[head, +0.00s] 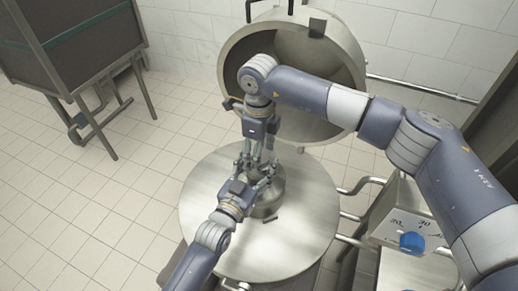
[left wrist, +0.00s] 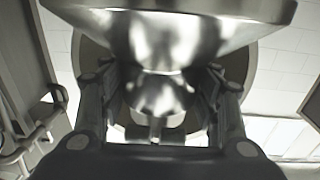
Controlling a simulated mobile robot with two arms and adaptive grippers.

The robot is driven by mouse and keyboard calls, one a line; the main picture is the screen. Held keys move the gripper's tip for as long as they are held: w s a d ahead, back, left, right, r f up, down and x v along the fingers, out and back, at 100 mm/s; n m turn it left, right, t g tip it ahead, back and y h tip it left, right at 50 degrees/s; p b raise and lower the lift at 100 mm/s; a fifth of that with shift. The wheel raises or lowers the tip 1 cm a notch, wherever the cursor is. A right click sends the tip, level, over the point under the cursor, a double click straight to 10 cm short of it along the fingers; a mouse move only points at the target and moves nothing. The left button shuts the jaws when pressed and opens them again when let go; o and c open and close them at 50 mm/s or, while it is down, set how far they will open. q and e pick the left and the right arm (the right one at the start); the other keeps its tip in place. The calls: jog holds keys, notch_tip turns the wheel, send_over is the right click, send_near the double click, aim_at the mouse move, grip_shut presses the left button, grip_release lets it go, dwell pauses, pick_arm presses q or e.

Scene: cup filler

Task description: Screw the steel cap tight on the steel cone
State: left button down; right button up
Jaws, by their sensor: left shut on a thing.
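The steel cone (head: 267,207) stands on a round steel table. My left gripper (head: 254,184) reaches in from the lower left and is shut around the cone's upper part. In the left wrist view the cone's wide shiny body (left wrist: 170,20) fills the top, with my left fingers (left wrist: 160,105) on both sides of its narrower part. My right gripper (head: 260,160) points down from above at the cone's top. The steel cap is hidden or cannot be told apart between the grippers. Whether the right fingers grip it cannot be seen.
The round table top (head: 215,245) is clear around the cone. A large open steel drum (head: 350,60) stands behind it. A box with a dial and blue knob (head: 412,242) and bent pipes are at the right. A dark cabinet (head: 70,45) stands far left.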

pick_arm(q)
jog(key=shift+r, duration=0.2)
pick_arm(e)
jog(key=c, duration=1.1)
jog(key=shift+m, duration=1.7)
jog(key=shift+w, duration=0.1)
jog(key=o, duration=1.2)
jog(key=shift+r, duration=0.15)
jog(key=shift+r, duration=2.15)
